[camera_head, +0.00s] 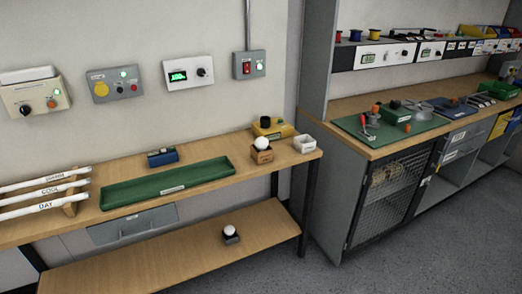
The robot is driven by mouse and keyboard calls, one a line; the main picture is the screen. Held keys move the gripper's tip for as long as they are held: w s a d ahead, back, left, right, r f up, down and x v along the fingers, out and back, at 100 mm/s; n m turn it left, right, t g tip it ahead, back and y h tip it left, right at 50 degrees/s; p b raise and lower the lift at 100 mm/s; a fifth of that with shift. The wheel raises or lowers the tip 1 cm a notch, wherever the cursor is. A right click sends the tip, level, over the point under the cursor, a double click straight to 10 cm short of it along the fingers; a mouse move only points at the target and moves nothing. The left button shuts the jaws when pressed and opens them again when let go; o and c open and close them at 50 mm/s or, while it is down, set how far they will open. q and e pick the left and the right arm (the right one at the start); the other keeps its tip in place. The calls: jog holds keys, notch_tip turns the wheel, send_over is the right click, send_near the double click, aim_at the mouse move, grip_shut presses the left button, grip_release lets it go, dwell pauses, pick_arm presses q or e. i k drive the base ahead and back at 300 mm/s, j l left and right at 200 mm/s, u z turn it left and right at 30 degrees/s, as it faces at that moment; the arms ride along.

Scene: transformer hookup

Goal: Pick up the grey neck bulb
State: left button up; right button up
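A white round bulb (262,142) sits upright in a small brown block (262,156) on the bench top, right of the green tray. Another white round bulb (229,230) sits upright in a small dark block (231,239) with a light label on the lower shelf. The necks are too small or hidden, so I cannot tell which bulb has the grey neck. Neither of my grippers is in view.
The wooden bench top (110,228) also holds a long green tray (165,184), a blue box (162,157), a yellow device (272,128), a white container (304,144) and labelled white tubes (45,190). The lower shelf (170,262) is otherwise mostly clear. A workbench (345,150) stands right.

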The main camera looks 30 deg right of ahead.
aim_at(261, 142)
jog(key=i+l, duration=0.15)
jog(key=l, duration=0.25)
jog(key=i+l+u, duration=0.15)
jog(key=l, duration=0.25)
jog(key=i+l, duration=0.1)
jog(key=l, duration=0.3)
jog(key=i+l+u, duration=0.15)
jog(key=l, duration=0.25)
